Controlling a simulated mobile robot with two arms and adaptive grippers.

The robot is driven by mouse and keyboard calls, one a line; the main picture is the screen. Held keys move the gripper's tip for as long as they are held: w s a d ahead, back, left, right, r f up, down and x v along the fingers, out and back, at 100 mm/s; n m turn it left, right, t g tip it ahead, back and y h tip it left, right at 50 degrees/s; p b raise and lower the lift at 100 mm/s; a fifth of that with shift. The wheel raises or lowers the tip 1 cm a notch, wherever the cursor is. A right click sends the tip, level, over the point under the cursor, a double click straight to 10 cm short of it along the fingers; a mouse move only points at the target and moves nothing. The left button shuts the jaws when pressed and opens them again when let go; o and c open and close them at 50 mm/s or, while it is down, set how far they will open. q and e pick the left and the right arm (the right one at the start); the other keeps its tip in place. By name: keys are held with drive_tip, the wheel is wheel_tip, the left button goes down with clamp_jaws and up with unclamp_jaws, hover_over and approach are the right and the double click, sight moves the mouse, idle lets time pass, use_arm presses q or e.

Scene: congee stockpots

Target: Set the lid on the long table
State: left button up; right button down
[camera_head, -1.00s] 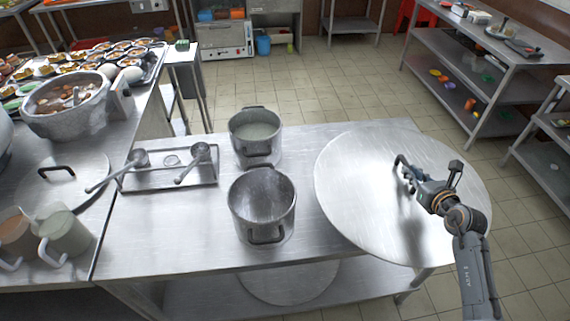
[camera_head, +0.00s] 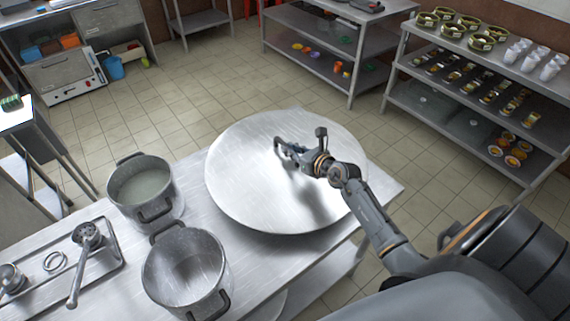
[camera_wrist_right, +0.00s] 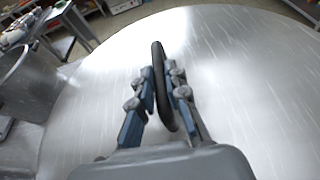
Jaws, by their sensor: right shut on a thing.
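The lid (camera_head: 245,187) is a large round brushed-metal disc over the right end of the long table (camera_head: 262,268). It also fills most of the right wrist view (camera_wrist_right: 240,80), with its black loop handle (camera_wrist_right: 159,70) standing up between my fingers. My right gripper (camera_head: 287,150) is shut on that handle, near the lid's middle; it also shows in the right wrist view (camera_wrist_right: 160,95). The lid looks about level. Whether its underside touches the table is hidden. My left gripper is not in view.
Two metal stockpots stand left of the lid: one with pale congee (camera_head: 140,187) and one that looks empty (camera_head: 185,270). A tray (camera_head: 98,265) with ladles lies further left. Loaded shelves (camera_head: 470,75) stand across the tiled floor (camera_head: 215,95).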

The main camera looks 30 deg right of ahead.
sight(291, 160)
wheel_tip(291, 160, down, 2)
drive_tip(key=shift+w+d+f+b, duration=0.1)
drive_tip(key=shift+w+f+b, duration=0.1)
drive_tip(key=shift+b, duration=0.1)
wheel_tip(291, 160, down, 2)
drive_tip(key=shift+s+f+b, duration=0.1)
drive_tip(key=shift+b, duration=0.35)
drive_tip(key=shift+f, duration=0.25)
drive_tip(key=c, duration=1.3)
unclamp_jaws()
drive_tip(key=shift+s+f, duration=0.1)
drive_tip(key=shift+f, duration=0.1)
drive_tip(key=shift+c, duration=0.2)
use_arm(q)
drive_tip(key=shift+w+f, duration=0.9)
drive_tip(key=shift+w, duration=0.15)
use_arm(e)
drive_tip(key=shift+r, duration=0.2)
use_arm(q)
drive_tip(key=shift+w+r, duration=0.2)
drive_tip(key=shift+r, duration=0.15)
use_arm(e)
drive_tip(key=v, duration=1.2)
